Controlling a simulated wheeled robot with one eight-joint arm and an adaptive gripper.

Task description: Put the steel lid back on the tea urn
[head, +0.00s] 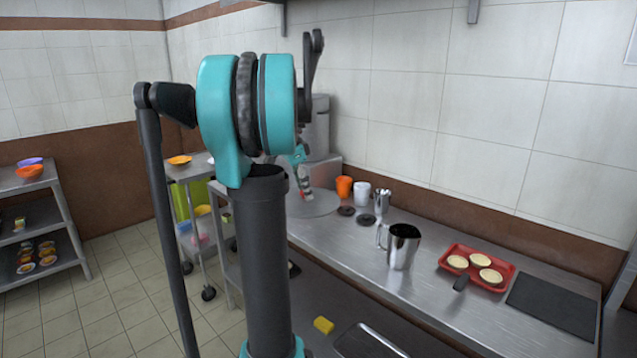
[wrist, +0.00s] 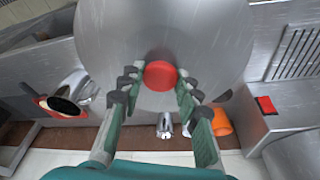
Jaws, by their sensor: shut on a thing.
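The steel lid (wrist: 200,35) is a wide grey disc with a red knob (wrist: 160,75) and fills the upper middle of the wrist view. My gripper (wrist: 159,78) is shut on the knob, one finger on each side. In the head view the lid (head: 322,204) shows low over the counter's far end, partly behind my arm, with my gripper (head: 304,190) above it. I cannot tell whether it touches the counter. A tall grey steel cylinder, probably the tea urn (head: 319,128), stands behind my gripper, partly hidden by my arm. Its top is not clearly seen.
Near the lid stand an orange cup (head: 344,187), a white cup (head: 362,193) and a small steel cup (head: 382,200). A steel pitcher (head: 403,246), a red tray (head: 477,268) with pale rounds and a dark board (head: 553,305) are farther right. Counter space shows between them.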

